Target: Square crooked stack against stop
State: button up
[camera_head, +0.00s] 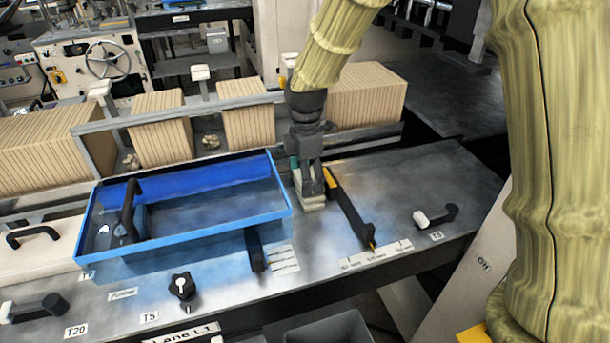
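A small pale stack (312,204) sits on the metal bench, just right of the blue tray. Its layers and how crooked it is are too small to tell. My gripper (312,184) points down directly over the stack and hides its upper part. I cannot tell whether the fingers touch it or how far apart they are. A black bar with a yellow end (350,208), possibly the stop, lies just right of the gripper and runs towards the bench front. A small green piece (295,170) shows at the gripper's left side.
The blue-rimmed tray (190,236) with a black handle fills the bench to the left. A short black bar (255,250), a black knob (182,287) and a black lever (436,215) stand on the bench. Brown slatted blocks (249,126) line the rear rail. The right bench surface is mostly clear.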

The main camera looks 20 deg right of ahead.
jog(key=shift+d+p, duration=0.35)
jog(key=shift+d, duration=0.5)
dwell(1.9)
jog(key=shift+a+f+p, duration=0.1)
jog(key=shift+a+p, duration=0.1)
jog(key=shift+p, duration=0.1)
dwell(0.5)
jog(key=o, duration=1)
